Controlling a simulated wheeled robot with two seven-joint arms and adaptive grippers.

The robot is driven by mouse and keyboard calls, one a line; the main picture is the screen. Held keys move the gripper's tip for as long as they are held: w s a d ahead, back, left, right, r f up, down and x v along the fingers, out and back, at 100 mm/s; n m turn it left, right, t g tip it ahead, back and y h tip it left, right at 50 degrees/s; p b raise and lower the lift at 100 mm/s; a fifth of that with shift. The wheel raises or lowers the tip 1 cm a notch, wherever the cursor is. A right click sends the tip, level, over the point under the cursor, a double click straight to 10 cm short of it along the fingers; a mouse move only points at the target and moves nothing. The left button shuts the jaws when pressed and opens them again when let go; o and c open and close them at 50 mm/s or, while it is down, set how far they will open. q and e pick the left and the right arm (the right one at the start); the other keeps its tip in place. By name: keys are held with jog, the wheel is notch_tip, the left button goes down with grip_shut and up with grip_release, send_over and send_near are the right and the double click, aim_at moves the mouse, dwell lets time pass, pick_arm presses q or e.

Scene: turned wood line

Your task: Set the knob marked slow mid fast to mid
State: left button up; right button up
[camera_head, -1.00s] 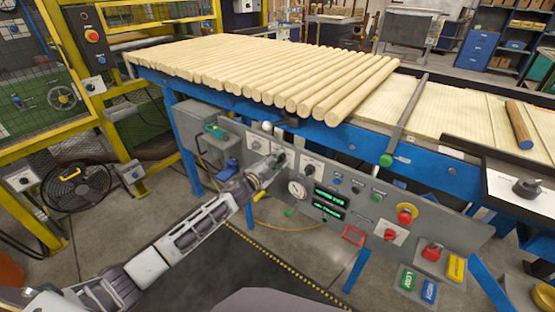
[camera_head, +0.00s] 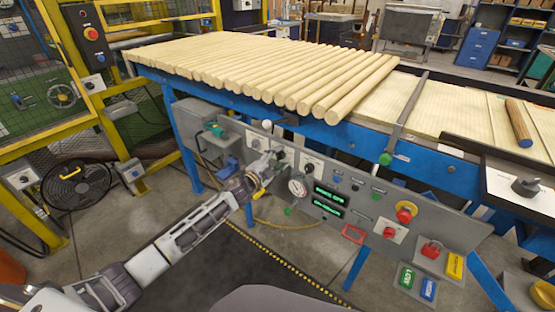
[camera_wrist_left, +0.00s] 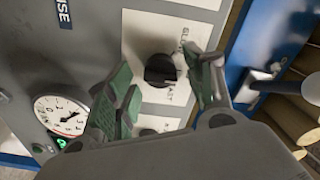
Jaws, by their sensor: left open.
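The black knob (camera_wrist_left: 160,70) sits on a white plate (camera_wrist_left: 142,32) with partly readable lettering that looks like slow and fast. Its pointer direction cannot be made out. My left gripper (camera_wrist_left: 162,88) is open, with one green-padded finger on each side of the knob in the wrist view. I cannot tell whether the pads touch it. In the head view my left gripper (camera_head: 268,164) is at the left part of the grey control panel (camera_head: 340,177) and largely covers this knob. My right gripper is out of view.
A round gauge (camera_head: 297,188) and another dark knob (camera_head: 309,169) are close by on the panel. Red stop button (camera_head: 406,211) is farther right. Wooden rods (camera_head: 270,75) lie on the blue-framed conveyor above. A yellow guard fence (camera_head: 110,120) stands at left.

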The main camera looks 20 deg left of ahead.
pick_arm(q)
jog(key=shift+s, duration=0.15)
jog(key=shift+s+a, duration=0.25)
jog(key=shift+s, duration=0.15)
jog(key=v, duration=1)
jog(key=shift+s, duration=0.4)
jog(key=shift+a, duration=0.1)
dwell(0.6)
